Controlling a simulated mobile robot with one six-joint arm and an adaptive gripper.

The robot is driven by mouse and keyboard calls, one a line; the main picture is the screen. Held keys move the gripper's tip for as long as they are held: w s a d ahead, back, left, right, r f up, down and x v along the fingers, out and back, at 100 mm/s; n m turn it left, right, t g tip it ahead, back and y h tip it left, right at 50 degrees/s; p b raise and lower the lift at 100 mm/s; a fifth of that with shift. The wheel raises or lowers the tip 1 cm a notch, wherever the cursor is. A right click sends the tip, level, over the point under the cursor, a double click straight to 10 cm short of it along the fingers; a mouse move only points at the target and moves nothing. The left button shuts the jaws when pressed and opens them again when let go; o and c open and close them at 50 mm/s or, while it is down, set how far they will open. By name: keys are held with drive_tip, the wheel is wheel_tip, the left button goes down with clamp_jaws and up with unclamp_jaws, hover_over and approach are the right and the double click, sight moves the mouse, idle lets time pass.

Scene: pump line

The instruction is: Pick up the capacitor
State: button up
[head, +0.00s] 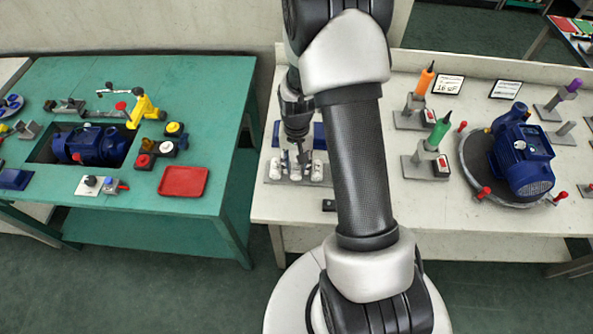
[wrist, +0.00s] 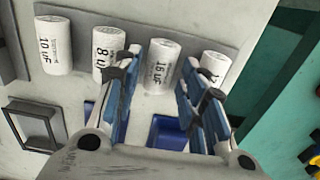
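Several white cylindrical capacitors stand in a row by a grey strip (wrist: 190,32) in the wrist view. They include one marked 10 uF (wrist: 53,45), one marked 8 uF (wrist: 104,45), one marked 16 uF (wrist: 160,62) and one at the right (wrist: 214,64) with its label mostly hidden by a finger. My gripper (wrist: 157,78) is open, its blue-and-black fingers apart, with the 16 uF capacitor showing between them. Contact cannot be told. In the head view my gripper (head: 301,156) points down over the white capacitors (head: 317,173) on the pale bench.
A sign reading 16 uF (head: 448,85) stands on the pale bench (head: 425,222), with tool stands and a blue motor (head: 522,160) to the right. A blue bin (wrist: 166,133) lies beside the capacitors. A green table (head: 225,90) with a red tray (head: 183,182) stands left, across a gap.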

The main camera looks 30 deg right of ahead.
wheel_tip(320, 180, down, 2)
drive_tip(key=shift+f, duration=0.2)
drive_tip(key=shift+c, duration=0.5)
drive_tip(key=c, duration=0.7)
drive_tip(key=shift+o, duration=0.2)
drive_tip(key=shift+r, duration=0.15)
